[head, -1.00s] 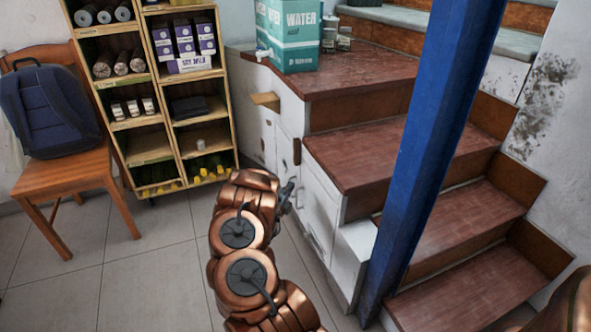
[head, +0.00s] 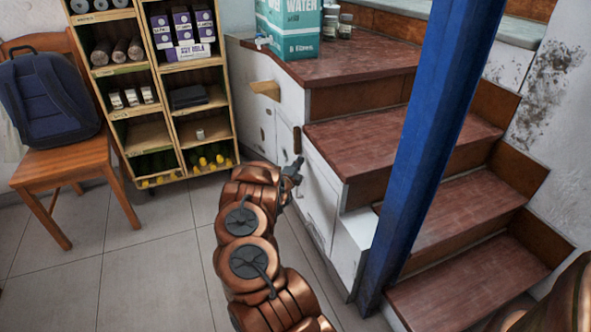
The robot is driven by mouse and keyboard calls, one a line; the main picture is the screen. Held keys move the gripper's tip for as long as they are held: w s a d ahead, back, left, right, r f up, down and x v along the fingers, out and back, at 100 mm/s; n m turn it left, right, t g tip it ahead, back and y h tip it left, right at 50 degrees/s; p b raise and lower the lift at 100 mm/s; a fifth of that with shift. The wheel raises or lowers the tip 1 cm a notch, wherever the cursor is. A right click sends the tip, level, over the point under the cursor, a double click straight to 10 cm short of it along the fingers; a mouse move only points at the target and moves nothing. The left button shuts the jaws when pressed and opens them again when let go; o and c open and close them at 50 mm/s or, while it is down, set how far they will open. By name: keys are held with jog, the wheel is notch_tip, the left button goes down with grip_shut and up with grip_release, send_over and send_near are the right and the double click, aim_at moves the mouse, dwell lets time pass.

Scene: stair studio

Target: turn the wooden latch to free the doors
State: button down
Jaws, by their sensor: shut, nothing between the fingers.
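White cupboard doors (head: 264,130) fill the side of the stairs, partly hidden by my arm. A pale wooden piece (head: 265,90) sticks out level from their upper part and looks like the latch. A small dark brown upright piece (head: 297,140) is lower and to its right; I cannot tell whether it is a handle or part of the latch. My gripper (head: 295,167) is small, dark and shut with nothing in it. In the picture it is just below the dark piece and well below the pale piece. I cannot tell whether it touches the doors.
A blue post (head: 430,150) stands right of my arm, before the reddish stairs (head: 400,145). A teal water box (head: 290,30) sits on the landing. A stocked shelf (head: 165,85) and a chair (head: 75,165) with a backpack (head: 45,100) stand left. Floor tiles between are clear.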

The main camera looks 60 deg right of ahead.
aim_at(299, 152)
jog(key=shift+w+d, duration=0.25)
jog(key=shift+d, duration=0.25)
jog(key=shift+w+d+b, duration=0.25)
jog(key=shift+w+d, duration=0.2)
jog(key=shift+w, duration=0.3)
jog(key=shift+w+d+b, duration=0.25)
jog(key=shift+w+d, duration=0.2)
jog(key=shift+w, duration=0.25)
jog(key=shift+w+f, duration=0.1)
